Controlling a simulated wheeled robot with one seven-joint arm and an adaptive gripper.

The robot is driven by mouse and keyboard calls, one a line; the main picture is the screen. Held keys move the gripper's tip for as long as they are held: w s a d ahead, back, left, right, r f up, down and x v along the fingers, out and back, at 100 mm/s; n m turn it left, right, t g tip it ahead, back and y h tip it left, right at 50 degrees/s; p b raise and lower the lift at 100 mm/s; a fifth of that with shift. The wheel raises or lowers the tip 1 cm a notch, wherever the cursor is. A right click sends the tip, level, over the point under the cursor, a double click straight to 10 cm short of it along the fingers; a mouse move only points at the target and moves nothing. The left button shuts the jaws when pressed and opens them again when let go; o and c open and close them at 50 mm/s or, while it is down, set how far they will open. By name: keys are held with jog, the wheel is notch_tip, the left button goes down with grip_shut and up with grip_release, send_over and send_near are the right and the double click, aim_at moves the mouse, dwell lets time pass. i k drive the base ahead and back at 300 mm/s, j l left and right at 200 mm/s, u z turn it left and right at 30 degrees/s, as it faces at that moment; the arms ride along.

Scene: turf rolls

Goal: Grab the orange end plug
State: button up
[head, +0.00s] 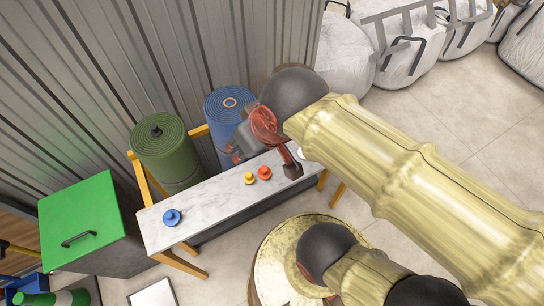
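The orange end plug (264,173) sits on the pale marble-look bench top (215,199), right of a yellow plug (249,178). My gripper (265,163) is above the back of the bench, near the orange plug. Its reddish fingers are spread apart, one toward the left and one with a dark tip toward the right, and nothing shows between them. The orange plug appears below and between the fingers in this view, and I see no contact. The exact height of the gripper over it cannot be told.
A blue plug (172,217) lies at the bench's left end. A green turf roll (163,155) and a blue roll (226,118) stand behind the bench. A green-lidded box (80,215) is at left. The bench top between the blue and yellow plugs is clear.

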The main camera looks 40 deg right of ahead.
aim_at(264, 172)
jog(key=l+z, duration=0.3)
jog(key=k+l+u, duration=0.6)
jog(key=k, duration=0.45)
